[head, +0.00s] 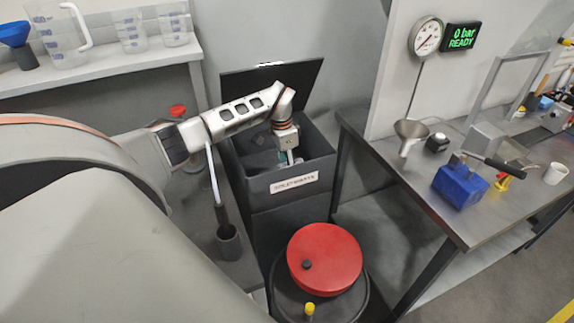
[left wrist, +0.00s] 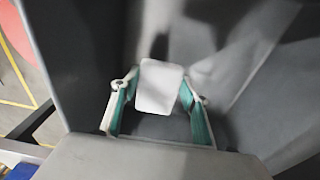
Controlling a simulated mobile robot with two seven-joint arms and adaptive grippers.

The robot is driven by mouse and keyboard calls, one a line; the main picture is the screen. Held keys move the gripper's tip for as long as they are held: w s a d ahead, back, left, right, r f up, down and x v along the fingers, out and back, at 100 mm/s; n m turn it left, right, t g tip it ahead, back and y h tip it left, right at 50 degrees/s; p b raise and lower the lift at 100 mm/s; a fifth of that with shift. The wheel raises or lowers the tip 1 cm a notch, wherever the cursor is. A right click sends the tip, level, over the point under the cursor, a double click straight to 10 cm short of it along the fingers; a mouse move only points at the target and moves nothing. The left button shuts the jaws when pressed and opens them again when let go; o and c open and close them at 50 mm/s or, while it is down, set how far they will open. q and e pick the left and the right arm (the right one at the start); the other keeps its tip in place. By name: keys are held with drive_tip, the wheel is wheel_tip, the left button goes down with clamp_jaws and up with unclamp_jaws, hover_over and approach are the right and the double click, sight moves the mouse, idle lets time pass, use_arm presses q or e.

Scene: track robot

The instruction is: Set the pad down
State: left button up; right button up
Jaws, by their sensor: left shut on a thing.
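The pad (left wrist: 158,88) is a pale, flat, rounded rectangle in the left wrist view. My left gripper (left wrist: 160,102) is shut on it, with one teal-lined finger at each side. In the head view my left gripper (head: 289,157) points down into the open dark grey bin (head: 254,192), below its rim. The bin has a white label on its front, and its lid (head: 310,82) stands raised at the back. The grey inner walls surround the pad in the wrist view; whether the pad touches the bottom I cannot tell. My right gripper is not in view.
A red round lid (head: 325,258) sits in front of the bin. A dark cup (head: 229,242) stands to its left. A metal bench (head: 440,205) with a blue block (head: 460,187) and a funnel (head: 411,130) is at right. Jugs stand on the back-left shelf (head: 100,70).

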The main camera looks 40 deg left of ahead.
use_arm(q)
drive_tip(key=shift+f, duration=0.1)
drive_tip(key=o, duration=1.5)
drive_tip(key=shift+s+a+r+b, duration=0.1)
drive_tip(key=shift+s+r, duration=0.05)
drive_tip(key=shift+r, duration=2.05)
drive_tip(key=shift+s+a+r+b, duration=0.15)
drive_tip(key=shift+s+r, duration=0.05)
drive_tip(key=shift+r, duration=2)
drive_tip(key=shift+s+a+r+b, duration=0.1)
drive_tip(key=shift+s+r, duration=0.05)
drive_tip(key=shift+r, duration=2.05)
